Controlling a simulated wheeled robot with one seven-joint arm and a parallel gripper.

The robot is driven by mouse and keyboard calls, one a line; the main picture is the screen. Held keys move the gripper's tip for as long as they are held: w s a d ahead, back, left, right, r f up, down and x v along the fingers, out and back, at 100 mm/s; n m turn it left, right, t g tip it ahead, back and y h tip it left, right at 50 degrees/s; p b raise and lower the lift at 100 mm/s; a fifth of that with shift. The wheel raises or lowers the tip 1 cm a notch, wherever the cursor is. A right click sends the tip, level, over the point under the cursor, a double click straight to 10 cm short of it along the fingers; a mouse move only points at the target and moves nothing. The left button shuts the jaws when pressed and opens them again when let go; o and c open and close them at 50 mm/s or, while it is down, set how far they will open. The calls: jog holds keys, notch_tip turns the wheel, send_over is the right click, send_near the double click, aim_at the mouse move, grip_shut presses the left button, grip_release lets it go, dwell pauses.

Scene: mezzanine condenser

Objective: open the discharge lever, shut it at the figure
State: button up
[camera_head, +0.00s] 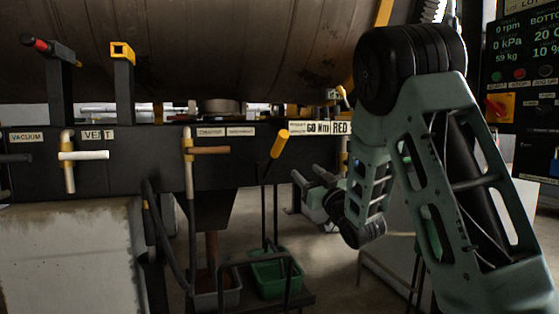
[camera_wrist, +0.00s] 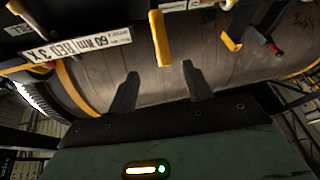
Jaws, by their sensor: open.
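A lever with a yellow handle (camera_head: 280,143) stands at the front of the dark panel, left of the "60 Nm" and "RED" labels. It appears to be the discharge lever, but the small label beside it is too fine to read. Its handle tilts up and to the right. In the wrist view the yellow handle (camera_wrist: 160,37) shows just beyond my gripper (camera_wrist: 160,69). My gripper is open, its two dark fingers apart with nothing between them. The display (camera_head: 519,45) at the right reads 0 rpm, 0 kPa and 59 kg.
A large stained drum (camera_head: 200,50) lies above the panel. Left of the lever are a brown-handled valve (camera_head: 210,150), a white-handled vent valve (camera_head: 83,155) and a yellow-topped lever (camera_head: 122,50). A green bin (camera_head: 272,290) stands below on a dark stand.

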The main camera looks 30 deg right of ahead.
aim_at(282, 147)
jog(key=p+x, duration=0.2)
jog(key=x, duration=1.5)
jog(key=shift+w+r, duration=0.1)
jog(key=shift+w, duration=0.05)
